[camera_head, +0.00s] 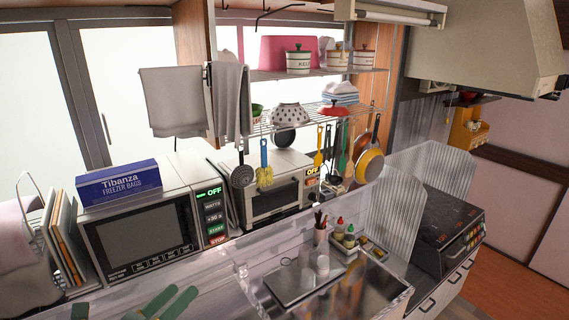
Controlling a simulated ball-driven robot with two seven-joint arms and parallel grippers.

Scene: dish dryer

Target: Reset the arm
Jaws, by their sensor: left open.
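My left gripper (170,300) shows at the bottom edge, left of centre, as dark green finger pieces. It is open, and I see nothing between its fingers. It is in front of the microwave (140,246), apart from it as far as I can tell. The rest of the left arm is below the picture. My right gripper and arm are not in view.
A sink (390,300) with a grey board (297,284) and bottles lies to the right. A wire shelf (310,120) with hanging utensils is above. A dish rack (40,215) stands at left, a stove (447,222) at right. Some counter before the microwave is bare.

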